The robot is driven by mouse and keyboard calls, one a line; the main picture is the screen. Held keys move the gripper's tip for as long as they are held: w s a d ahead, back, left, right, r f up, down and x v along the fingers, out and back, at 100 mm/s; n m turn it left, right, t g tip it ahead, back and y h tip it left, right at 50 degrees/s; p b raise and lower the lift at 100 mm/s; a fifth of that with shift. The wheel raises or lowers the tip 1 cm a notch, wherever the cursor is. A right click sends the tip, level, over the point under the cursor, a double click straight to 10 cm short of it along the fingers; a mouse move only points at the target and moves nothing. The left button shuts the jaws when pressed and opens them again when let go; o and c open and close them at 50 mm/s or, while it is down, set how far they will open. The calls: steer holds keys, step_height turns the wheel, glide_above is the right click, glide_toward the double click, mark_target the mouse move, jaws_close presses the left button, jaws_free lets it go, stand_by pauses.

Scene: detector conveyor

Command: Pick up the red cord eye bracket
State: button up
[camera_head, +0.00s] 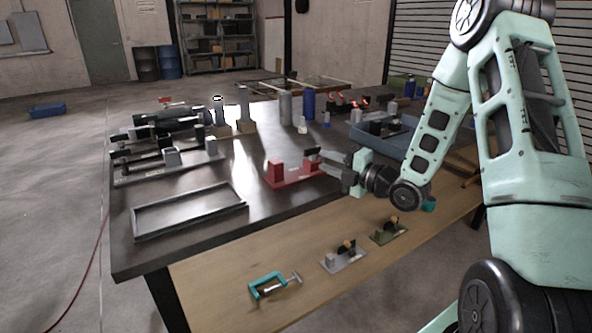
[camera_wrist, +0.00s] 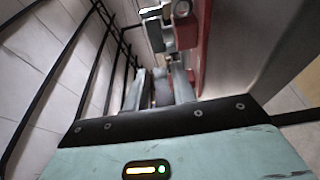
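The red cord eye bracket (camera_head: 292,178) lies on the dark tabletop near the middle of the head view, a flat red plate with upright red blocks and a small pale label. My gripper (camera_head: 324,162) is at the right end of the bracket, pointing left, with its fingers apart. In the wrist view the fingers (camera_wrist: 160,80) also look spread. A red upright block (camera_wrist: 187,33) and the red plate edge (camera_wrist: 205,40) show just beyond them. I see no firm hold on the bracket; the finger tips partly cover its right end.
An empty grey tray frame (camera_head: 190,211) lies at left on the dark table (camera_head: 262,215). Grey fixtures (camera_head: 170,165) stand behind it. A teal clamp (camera_head: 268,287) and two small brackets (camera_head: 343,258) (camera_head: 389,231) lie on the wooden front strip. A blue bin (camera_head: 398,140) stands behind my gripper.

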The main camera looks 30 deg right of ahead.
mark_target(306, 154)
steer(key=shift+p+x, duration=0.5)
steer(key=shift+x, duration=2.4)
steer(key=shift+d, duration=0.1)
jaws_close()
